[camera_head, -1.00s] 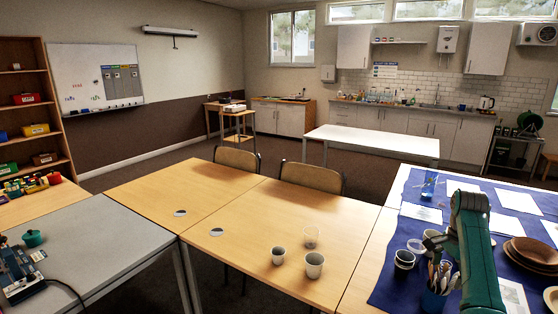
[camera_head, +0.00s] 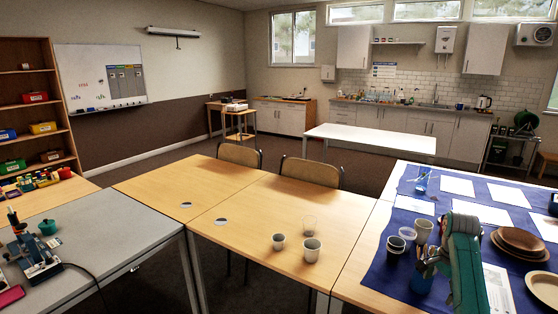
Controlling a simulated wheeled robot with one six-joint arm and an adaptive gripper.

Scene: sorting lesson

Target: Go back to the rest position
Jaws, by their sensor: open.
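My teal arm (camera_head: 464,262) stands upright at the lower right in the head view, over the blue-covered table (camera_head: 378,295).
Cups stand left of my arm: a dark one (camera_head: 396,245) and a pale one (camera_head: 423,231). Brown plates (camera_head: 522,240) lie to its right. Two cups (camera_head: 312,250) (camera_head: 279,242) and a clear cup (camera_head: 309,223) stand on the wooden table (camera_head: 225,255).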

